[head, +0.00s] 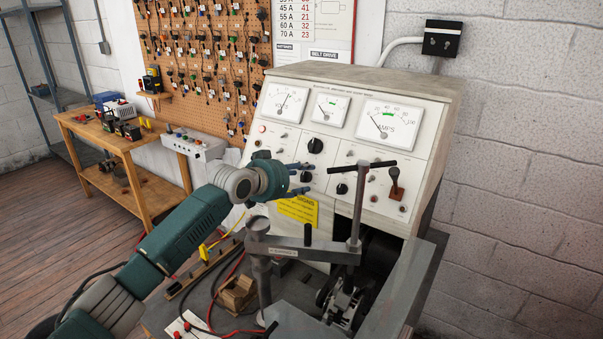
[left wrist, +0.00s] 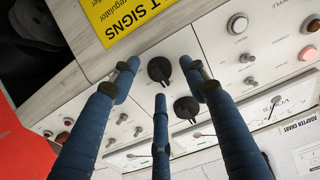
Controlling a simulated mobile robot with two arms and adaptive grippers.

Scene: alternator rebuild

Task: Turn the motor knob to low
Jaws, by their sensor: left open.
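The test bench panel (head: 277,147) carries several black knobs; no label for the motor knob is legible. In the left wrist view, the lower knob (left wrist: 159,69) appears between the three spread fingertips (left wrist: 160,76). The upper knob (left wrist: 186,108) lies just past the fingers. I cannot tell whether any finger touches. My right gripper is not in view.
A grey clamp arm with a T-handle (head: 376,166) stands in front of the panel, right of my gripper. A wooden block (head: 237,292) and cables lie on the bench below.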

